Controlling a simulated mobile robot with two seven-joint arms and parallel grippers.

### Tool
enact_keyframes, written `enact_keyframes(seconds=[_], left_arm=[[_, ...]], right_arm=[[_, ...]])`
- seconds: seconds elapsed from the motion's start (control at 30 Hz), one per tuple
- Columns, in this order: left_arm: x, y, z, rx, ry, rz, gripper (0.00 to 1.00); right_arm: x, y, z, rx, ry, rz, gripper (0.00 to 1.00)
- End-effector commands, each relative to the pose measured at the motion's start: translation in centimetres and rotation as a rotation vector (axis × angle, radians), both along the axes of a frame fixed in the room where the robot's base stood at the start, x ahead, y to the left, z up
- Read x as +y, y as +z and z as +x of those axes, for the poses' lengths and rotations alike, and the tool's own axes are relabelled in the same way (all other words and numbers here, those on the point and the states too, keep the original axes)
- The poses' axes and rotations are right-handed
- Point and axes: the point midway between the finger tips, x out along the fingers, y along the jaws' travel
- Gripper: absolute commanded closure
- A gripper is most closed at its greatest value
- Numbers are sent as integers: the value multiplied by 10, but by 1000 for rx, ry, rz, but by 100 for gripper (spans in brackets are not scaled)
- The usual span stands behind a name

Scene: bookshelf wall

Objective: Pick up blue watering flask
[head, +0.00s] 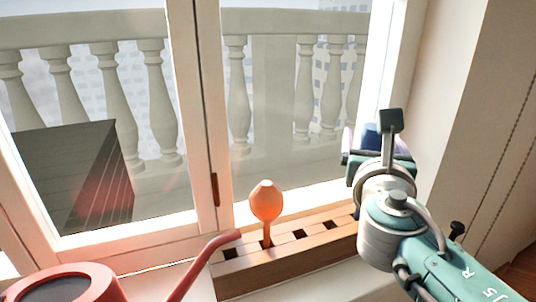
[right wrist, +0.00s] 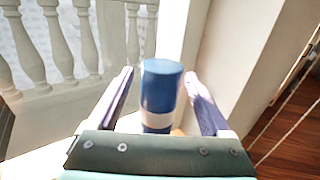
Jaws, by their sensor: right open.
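The blue flask (right wrist: 161,88) shows in the right wrist view as a blue cylinder with a pale band low on it. It stands between the two purple fingers of my right gripper (right wrist: 158,78), which are spread with a gap visible on each side. In the head view a bit of blue (head: 370,137) shows behind my right gripper (head: 362,145), at the right end of the wooden rack; the rest is hidden by the gripper and wrist. My left gripper is not in view.
An orange bulb-shaped flask (head: 266,202) stands in the wooden rack (head: 290,262), which has several square holes, on the windowsill. A red watering can (head: 75,284) with a long spout is at the lower left. The window frame (head: 209,120) and right wall (head: 450,110) are close.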

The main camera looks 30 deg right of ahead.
Motion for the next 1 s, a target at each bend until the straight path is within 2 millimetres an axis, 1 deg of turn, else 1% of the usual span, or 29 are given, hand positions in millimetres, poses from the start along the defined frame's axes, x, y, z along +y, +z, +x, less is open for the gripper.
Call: enact_keyframes(seconds=[0.03,0.13,0.37,0.4,1.0], left_arm=[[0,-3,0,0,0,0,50],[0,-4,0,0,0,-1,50],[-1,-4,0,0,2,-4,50],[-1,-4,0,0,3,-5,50],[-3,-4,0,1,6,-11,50]], right_arm=[[-5,-1,6,-1,0,-2,18],[-11,0,12,-1,0,-1,18],[-12,0,13,-1,0,1,18],[-12,0,13,-1,0,1,20],[-12,0,13,-1,0,1,87]])
